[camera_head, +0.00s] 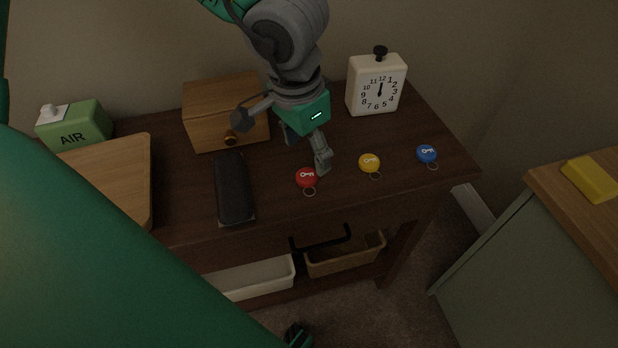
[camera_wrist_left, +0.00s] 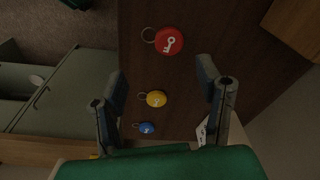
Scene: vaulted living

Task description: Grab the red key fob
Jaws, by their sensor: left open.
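The red key fob (camera_head: 306,177) is a round disc with a white key mark and a metal ring, lying flat on the dark wooden table (camera_head: 400,190) near its front edge. My left gripper (camera_head: 305,150) is open and empty, pointing down just above and behind the fob in the head view. In the left wrist view the red fob (camera_wrist_left: 169,41) lies beyond the fingertips, above the gap between the fingers (camera_wrist_left: 162,82). A yellow fob (camera_head: 369,162) and a blue fob (camera_head: 427,153) lie to its right. My right gripper is not in view.
A dark elongated case (camera_head: 233,190) lies left of the red fob. Behind are a wooden box (camera_head: 215,105) with a knob and a white clock (camera_head: 376,88). A green AIR box (camera_head: 75,127) stands at far left. The tabletop around the coloured fobs is clear.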

